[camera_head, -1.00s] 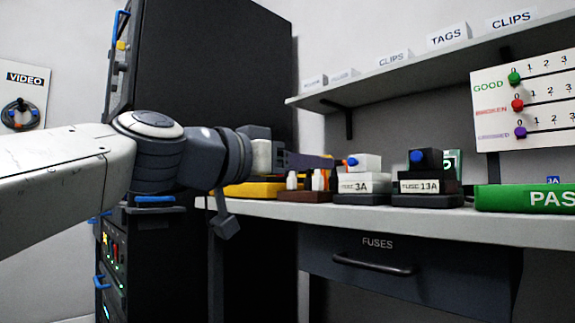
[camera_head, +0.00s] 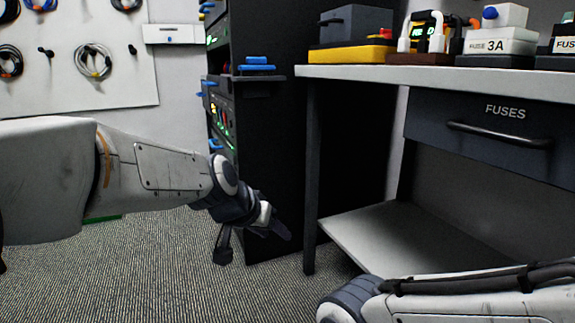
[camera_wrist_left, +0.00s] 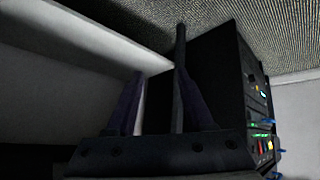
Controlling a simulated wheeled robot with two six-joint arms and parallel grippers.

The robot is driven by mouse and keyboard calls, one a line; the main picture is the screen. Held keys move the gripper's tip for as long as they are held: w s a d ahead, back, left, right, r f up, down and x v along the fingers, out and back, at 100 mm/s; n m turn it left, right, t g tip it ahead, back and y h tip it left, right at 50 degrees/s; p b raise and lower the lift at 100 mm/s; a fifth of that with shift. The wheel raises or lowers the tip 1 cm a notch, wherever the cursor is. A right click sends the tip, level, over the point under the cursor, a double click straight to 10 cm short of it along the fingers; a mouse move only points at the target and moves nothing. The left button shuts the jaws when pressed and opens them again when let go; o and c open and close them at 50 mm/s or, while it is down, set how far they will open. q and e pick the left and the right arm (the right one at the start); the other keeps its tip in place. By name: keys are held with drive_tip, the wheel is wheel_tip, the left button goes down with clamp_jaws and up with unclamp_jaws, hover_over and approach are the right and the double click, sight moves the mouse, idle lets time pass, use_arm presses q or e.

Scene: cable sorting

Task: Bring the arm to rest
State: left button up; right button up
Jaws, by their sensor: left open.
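My left arm comes in from the left and is lowered, with its left gripper (camera_head: 275,226) hanging in front of the black equipment cabinet, left of the workbench leg. In the left wrist view, the two dark fingers of this gripper (camera_wrist_left: 160,78) stand apart with nothing between them, so it is open and empty. It is clear of the bench top. Part of my right arm shows at the bottom right of the head view; its gripper is out of view.
The workbench (camera_head: 420,78) holds 3A fuse box (camera_head: 495,46) and a yellow tray (camera_head: 345,55). Below are the FUSES drawer (camera_head: 490,130) and a low shelf (camera_head: 400,235). The black cabinet (camera_head: 270,150) stands behind the gripper. Carpet (camera_head: 160,265) is open at left.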

use_arm(q)
drive_tip(key=s+a+f+n+g+y+p, duration=0.2)
drive_tip(key=s+a+f+n+g+y, duration=0.15)
drive_tip(key=s+a+f, duration=1.2)
drive_tip(key=s+d+r+m+g+p, duration=0.1)
drive_tip(key=s+d+r+m+p, duration=0.1)
drive_tip(key=s+d+r+p, duration=0.45)
drive_tip(key=s+d+r+m+g+p, duration=0.1)
drive_tip(key=s+d+r+m+p, duration=0.15)
drive_tip(key=r+p, duration=0.8)
drive_tip(key=s+d+r+m+g+p, duration=0.1)
drive_tip(key=s+d+r+m+p, duration=0.35)
drive_tip(key=r, duration=0.65)
wheel_tip(320, 180, up, 38)
drive_tip(key=n+p, duration=0.2)
drive_tip(key=p, duration=3.6)
drive_tip(key=shift+w+d+f+p, duration=0.15)
drive_tip(key=shift+f+p, duration=0.1)
drive_tip(key=shift+p, duration=0.05)
drive_tip(key=shift+g, duration=0.25)
